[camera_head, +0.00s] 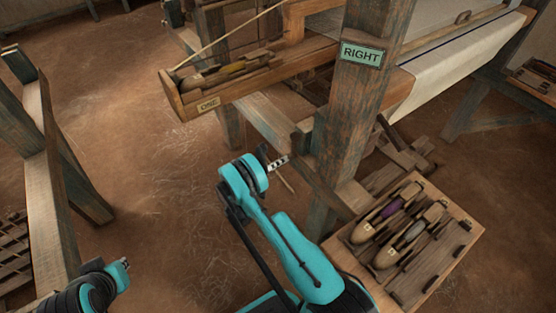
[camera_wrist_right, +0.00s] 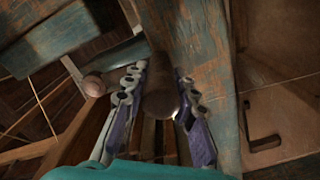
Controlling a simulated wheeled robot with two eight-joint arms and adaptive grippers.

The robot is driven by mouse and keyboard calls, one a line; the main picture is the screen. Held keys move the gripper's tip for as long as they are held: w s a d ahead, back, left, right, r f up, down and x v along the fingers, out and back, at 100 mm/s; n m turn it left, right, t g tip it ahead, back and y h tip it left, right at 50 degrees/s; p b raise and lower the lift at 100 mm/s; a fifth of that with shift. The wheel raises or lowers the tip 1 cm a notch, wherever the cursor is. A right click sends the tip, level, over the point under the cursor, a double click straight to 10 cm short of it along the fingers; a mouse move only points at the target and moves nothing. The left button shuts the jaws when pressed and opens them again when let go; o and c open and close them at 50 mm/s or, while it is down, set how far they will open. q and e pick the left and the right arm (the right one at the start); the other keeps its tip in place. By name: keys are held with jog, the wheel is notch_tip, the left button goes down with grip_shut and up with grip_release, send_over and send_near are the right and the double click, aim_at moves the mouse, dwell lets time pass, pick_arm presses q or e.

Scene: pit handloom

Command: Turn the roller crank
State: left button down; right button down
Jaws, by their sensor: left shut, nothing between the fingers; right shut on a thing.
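My right gripper (camera_head: 280,162) is beside the worn blue-brown post with the RIGHT sign (camera_head: 361,54). In the right wrist view, its two fingers (camera_wrist_right: 160,104) are shut on a rounded brown handle (camera_wrist_right: 160,98), which I take to be the crank's grip. The rest of the crank is hard to make out, and in the head view the grip is too small or hidden to tell. My left gripper (camera_head: 120,272) is shut and empty at the lower left, away from the loom.
A wooden tray (camera_head: 448,262) with shuttles stands right of my right arm. A round wooden knob (camera_wrist_right: 94,86) shows left of the fingers in the wrist view.

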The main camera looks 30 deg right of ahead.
jog(key=shift+s+d, duration=0.1)
jog(key=shift+s, duration=0.5)
jog(key=c, duration=1.2)
grip_release()
jog(key=shift+s+r, duration=0.1)
jog(key=shift+r, duration=0.05)
jog(key=shift+a, duration=0.3)
jog(key=a, duration=0.7)
jog(key=shift+s, duration=0.25)
